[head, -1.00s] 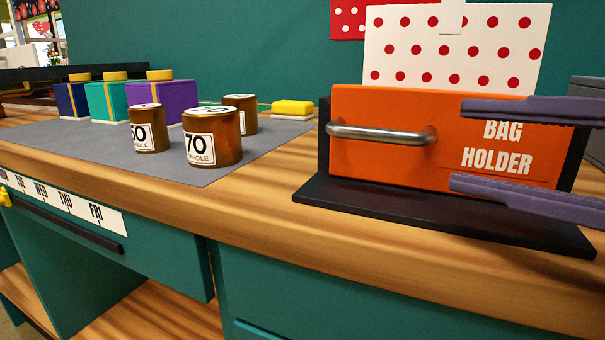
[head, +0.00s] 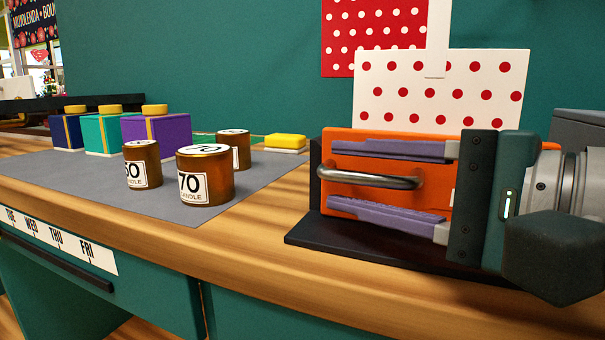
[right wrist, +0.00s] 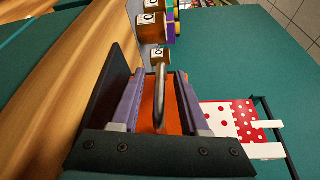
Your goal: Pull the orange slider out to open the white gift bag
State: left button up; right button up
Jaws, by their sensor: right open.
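The orange slider (head: 345,193) is the front panel of the bag holder, with a horizontal metal bar handle (head: 370,179) on its face. The white gift bag (head: 440,85) with red dots stands upright behind it. My right gripper (head: 362,180) is open in front of the slider, one purple finger above the handle and one below. In the right wrist view the handle (right wrist: 161,95) lies between the two open fingers (right wrist: 155,98); whether they touch it is unclear. My gripper hides the slider's lettering. My left gripper is not in view.
The holder's black base (head: 340,237) sits on the wooden counter (head: 235,235). Brown candles (head: 206,176) and gift boxes (head: 158,134) stand on a grey mat (head: 90,178) to the left. A yellow-topped block (head: 286,142) lies near the wall. A red dotted bag (head: 345,40) is behind.

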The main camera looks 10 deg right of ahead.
jog(key=shift+c, duration=0.4)
grip_shut()
jog(key=shift+f, duration=0.1)
dwell(0.8)
